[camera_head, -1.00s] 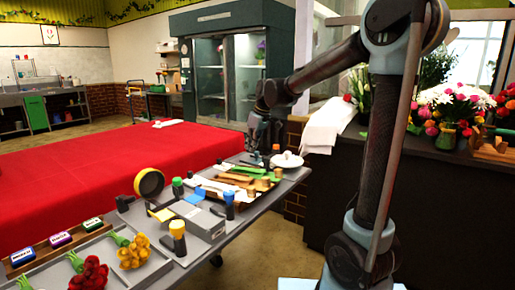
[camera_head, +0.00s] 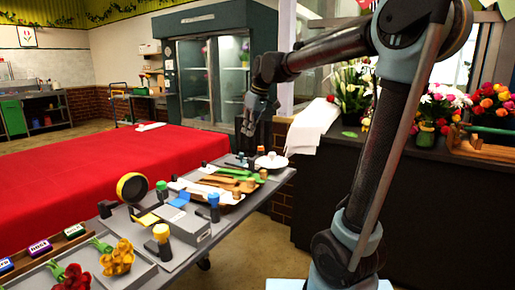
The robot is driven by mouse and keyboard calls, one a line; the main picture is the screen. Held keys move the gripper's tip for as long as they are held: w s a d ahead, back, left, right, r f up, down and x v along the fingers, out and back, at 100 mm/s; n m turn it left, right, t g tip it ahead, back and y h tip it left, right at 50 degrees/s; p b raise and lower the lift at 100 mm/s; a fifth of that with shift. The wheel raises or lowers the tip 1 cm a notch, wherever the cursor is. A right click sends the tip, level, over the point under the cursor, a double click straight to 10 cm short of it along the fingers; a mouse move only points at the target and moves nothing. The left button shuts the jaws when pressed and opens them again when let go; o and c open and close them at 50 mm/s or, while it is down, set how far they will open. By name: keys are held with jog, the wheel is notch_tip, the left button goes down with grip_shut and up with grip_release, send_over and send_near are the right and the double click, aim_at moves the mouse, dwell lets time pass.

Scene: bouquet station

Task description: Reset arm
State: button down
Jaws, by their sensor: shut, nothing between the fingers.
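My gripper (camera_head: 247,134) hangs at the end of my arm, fingers pointing down, shut and empty. It is seen small and dark against the background, above the far end of the grey work table (camera_head: 206,246). A small white dish (camera_head: 271,162) stands on the table, below and to the right of it in the picture. My forearm reaches left from the raised elbow at the upper right.
The table holds a yellow-and-black ring (camera_head: 132,187), a grey box (camera_head: 188,226), wooden and green tools, and red and yellow flowers (camera_head: 117,258). A red-covered table (camera_head: 90,170) lies behind. A dark counter (camera_head: 440,200) with bouquets stands right.

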jog(key=s+d+f+m, duration=0.1)
jog(key=s+d, duration=0.1)
jog(key=d, duration=0.1)
jog(key=s+d+f+m, duration=0.1)
jog(key=s+d+f, duration=0.1)
jog(key=d, duration=0.2)
jog(key=s+d+f+m, duration=0.1)
jog(key=s+d, duration=0.2)
jog(key=d, duration=0.1)
jog(key=shift+d+f+h, duration=0.15)
jog(key=shift+f+h, duration=0.2)
jog(key=shift+h, duration=0.05)
jog(key=s+d+f+m+h, duration=0.2)
jog(key=s+d+f+m, duration=0.6)
jog(key=s+d+f, duration=0.9)
jog(key=s+f, duration=0.2)
jog(key=s, duration=0.1)
jog(key=shift+s+f, duration=0.3)
jog(key=shift+f, duration=0.1)
